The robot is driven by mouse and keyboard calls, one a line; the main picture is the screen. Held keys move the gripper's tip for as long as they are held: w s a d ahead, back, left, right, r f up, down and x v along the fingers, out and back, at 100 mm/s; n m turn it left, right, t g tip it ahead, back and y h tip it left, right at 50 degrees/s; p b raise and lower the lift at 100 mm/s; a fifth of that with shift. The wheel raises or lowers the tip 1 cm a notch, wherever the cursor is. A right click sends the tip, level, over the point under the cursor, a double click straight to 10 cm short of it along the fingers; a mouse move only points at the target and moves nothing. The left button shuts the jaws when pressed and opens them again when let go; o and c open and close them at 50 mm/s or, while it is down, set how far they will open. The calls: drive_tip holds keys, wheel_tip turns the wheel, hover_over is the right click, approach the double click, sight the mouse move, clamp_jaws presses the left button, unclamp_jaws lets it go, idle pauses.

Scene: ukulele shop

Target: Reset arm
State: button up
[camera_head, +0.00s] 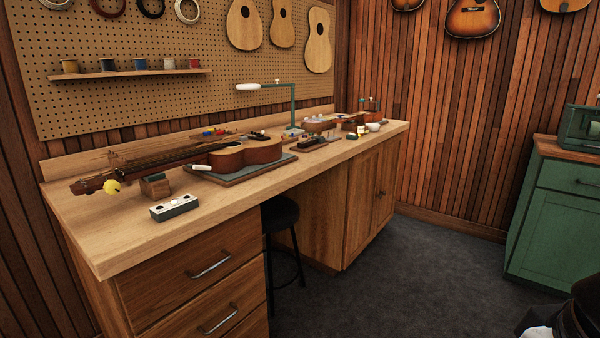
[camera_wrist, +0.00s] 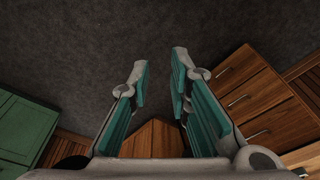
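My gripper (camera_wrist: 160,82) shows in the wrist view with its two teal-padded fingers spread apart. It is open, with nothing between the fingers. It points toward the dark grey floor (camera_wrist: 100,50). In the head view, a dark and pale part of my arm (camera_head: 568,322) shows at the bottom right corner, and the gripper itself cannot be made out there. The arm is clear of the workbench (camera_head: 120,235) in that view.
On the workbench lie a ukulele (camera_head: 250,152) on a dark mat, a small white-topped box (camera_head: 174,208) and a green lamp (camera_head: 293,105). A black stool (camera_head: 280,214) stands under it. A green cabinet (camera_head: 560,215) is at right. Floor between is free.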

wheel_tip(320, 180, up, 18)
drive_tip(key=s+t+p, duration=0.1)
drive_tip(key=t+p, duration=0.1)
drive_tip(key=p, duration=1.3)
drive_tip(key=shift+s+d, duration=0.15)
drive_tip(key=shift+s, duration=0.15)
